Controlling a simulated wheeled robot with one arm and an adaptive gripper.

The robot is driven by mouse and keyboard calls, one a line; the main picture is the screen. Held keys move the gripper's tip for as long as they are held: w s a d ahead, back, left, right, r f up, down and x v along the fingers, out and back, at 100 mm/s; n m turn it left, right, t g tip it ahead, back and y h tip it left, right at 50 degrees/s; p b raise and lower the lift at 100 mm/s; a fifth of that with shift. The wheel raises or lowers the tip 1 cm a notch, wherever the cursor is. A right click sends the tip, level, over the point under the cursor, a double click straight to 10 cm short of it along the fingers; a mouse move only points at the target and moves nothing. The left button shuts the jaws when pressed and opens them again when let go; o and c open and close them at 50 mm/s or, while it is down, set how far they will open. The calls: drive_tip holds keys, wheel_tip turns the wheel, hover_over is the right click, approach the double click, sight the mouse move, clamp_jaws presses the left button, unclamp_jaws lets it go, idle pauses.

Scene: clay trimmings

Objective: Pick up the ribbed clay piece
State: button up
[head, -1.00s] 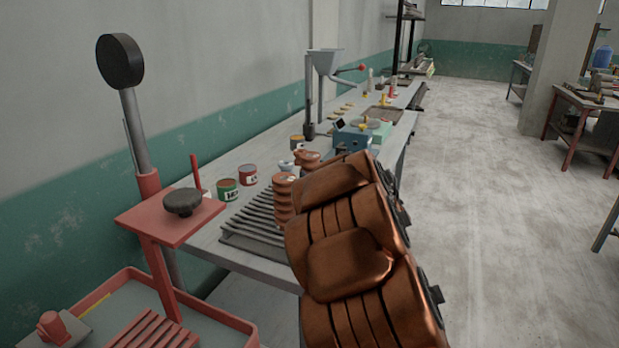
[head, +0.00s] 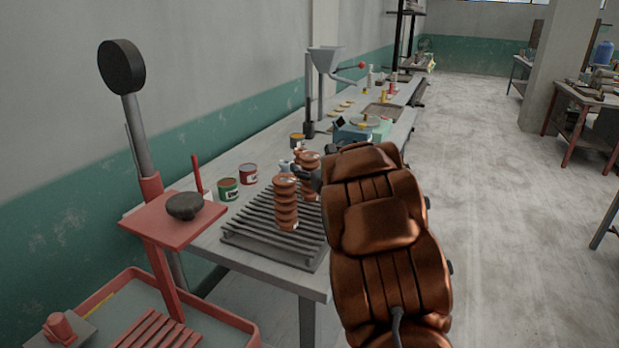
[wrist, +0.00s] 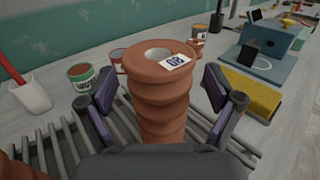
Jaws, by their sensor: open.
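A ribbed orange-brown clay piece (wrist: 162,100) stands upright between the two fingers of my gripper (wrist: 158,88) in the wrist view. It has a round hole in its top and a white numbered tag. My gripper is open, with a finger on each side of the piece and gaps visible. In the head view this ribbed piece (head: 309,163) stands on a slatted rack, partly hidden by my arm. A second ribbed piece (head: 286,203) stands nearer on the rack. Its edge shows at the lower left of the wrist view (wrist: 12,170).
The dark slatted rack (head: 262,240) lies on the grey bench. A green can (head: 228,190) and a red can (head: 248,174) stand to its left. A yellow block (wrist: 250,92) and a blue device (wrist: 272,45) are right of the piece in the wrist view.

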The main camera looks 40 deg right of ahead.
drive_tip(key=shift+c, duration=0.3)
clamp_jaws()
idle(0.4)
